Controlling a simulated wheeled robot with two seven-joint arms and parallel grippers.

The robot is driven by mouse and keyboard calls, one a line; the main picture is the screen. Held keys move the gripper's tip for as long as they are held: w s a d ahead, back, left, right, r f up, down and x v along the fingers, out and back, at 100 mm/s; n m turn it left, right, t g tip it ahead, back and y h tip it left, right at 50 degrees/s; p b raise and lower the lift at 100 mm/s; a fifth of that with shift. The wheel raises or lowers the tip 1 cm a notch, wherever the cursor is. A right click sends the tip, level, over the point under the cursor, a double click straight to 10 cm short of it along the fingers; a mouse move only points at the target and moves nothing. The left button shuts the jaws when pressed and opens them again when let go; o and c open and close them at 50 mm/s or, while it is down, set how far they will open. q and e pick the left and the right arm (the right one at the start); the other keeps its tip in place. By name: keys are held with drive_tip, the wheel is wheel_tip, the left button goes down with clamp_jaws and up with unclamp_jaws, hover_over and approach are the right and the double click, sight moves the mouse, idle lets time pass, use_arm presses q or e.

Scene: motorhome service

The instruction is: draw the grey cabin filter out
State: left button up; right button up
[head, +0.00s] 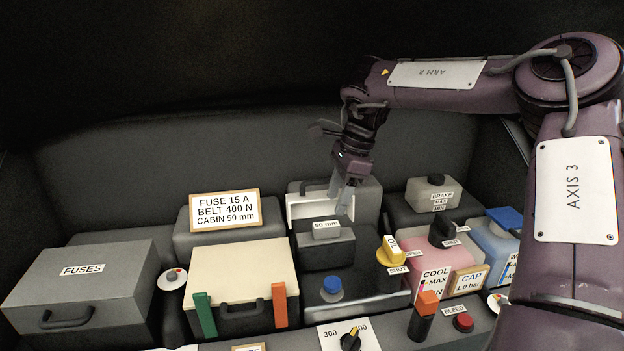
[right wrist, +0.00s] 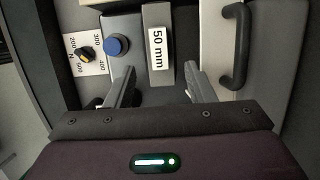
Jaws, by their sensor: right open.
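A grey box (head: 368,199) with a whitish front stands at the back centre in the head view, with a dark handle (head: 308,187) on it. I take it for the cabin filter and its housing, but cannot tell where one ends. In the right wrist view the black handle (right wrist: 237,47) stands on a pale panel. My right gripper (head: 344,198) is open and empty, pointing down in front of the box, and partly covers its front. In the right wrist view its fingertips (right wrist: 160,85) are spread, with the handle to their right.
A grey block marked 50 mm (head: 326,230) sits on a dark box before the filter. A blue knob (head: 331,286), yellow cap (head: 391,250) and pink coolant tank (head: 430,283) stand nearer. A sign (head: 225,208) reads CABIN 50 mm. A cream-topped box (head: 240,268) is at left.

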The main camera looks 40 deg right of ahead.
sight(328, 224)
drive_tip(key=shift+x, duration=1.2)
drive_tip(key=x, duration=0.4)
drive_tip(key=shift+a+f, duration=0.15)
drive_tip(key=shift+f, duration=0.05)
drive_tip(key=shift+a+f, duration=0.1)
drive_tip(key=shift+f, duration=0.25)
use_arm(q)
drive_tip(key=shift+s+r, duration=0.25)
drive_tip(key=shift+s, duration=0.45)
drive_tip(key=shift+s, duration=0.1)
use_arm(e)
drive_tip(key=shift+c, duration=0.3)
